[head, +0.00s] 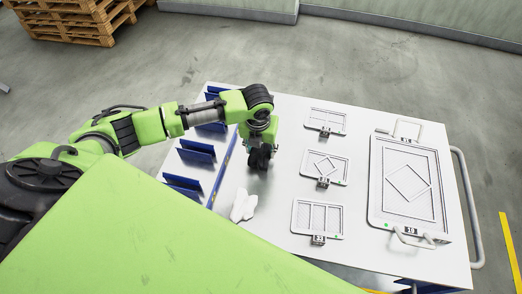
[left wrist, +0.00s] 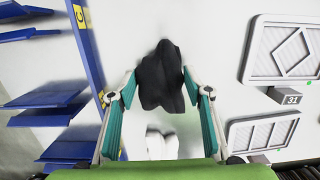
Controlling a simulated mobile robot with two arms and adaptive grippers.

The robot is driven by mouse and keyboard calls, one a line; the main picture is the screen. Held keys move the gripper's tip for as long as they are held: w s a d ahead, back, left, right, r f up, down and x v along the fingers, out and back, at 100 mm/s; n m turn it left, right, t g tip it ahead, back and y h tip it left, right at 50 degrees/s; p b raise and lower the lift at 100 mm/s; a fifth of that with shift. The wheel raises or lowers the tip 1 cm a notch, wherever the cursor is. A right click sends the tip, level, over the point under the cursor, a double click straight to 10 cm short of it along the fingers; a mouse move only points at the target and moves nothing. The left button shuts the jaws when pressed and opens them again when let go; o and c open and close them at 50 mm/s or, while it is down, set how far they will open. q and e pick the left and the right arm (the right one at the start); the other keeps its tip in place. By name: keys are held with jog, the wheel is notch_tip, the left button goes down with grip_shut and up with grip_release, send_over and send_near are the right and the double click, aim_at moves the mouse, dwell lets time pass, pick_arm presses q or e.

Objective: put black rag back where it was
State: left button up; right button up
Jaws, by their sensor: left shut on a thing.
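The black rag (head: 259,160) is a dark, crumpled cloth at the middle left of the white table top. It also shows in the left wrist view (left wrist: 161,75), bunched between the fingertips. My left gripper (head: 262,148) points down over the table and is shut on the rag. Its teal-padded fingers show in the left wrist view (left wrist: 159,86), one on each side of the cloth. I cannot tell whether the rag touches the table top. My right gripper is not in view.
A white cloth (head: 243,205) lies on the table nearer me. Blue dividers (head: 197,151) line the left edge. Several framed plates, such as one with a diamond (head: 324,167), lie to the right, beside a large handled panel (head: 409,183). Bare table separates rag and plates.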

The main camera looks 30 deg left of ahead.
aim_at(259, 155)
pick_arm(q)
jog(key=shift+d+f, duration=0.1)
jog(key=shift+f, duration=0.8)
jog(key=shift+f, duration=0.15)
jog(key=o, duration=1)
jog(key=shift+o, duration=0.2)
notch_tip(259, 155, up, 12)
jog(key=s+b, duration=0.1)
jog(key=shift+s+d, duration=0.2)
jog(key=shift+s, duration=0.2)
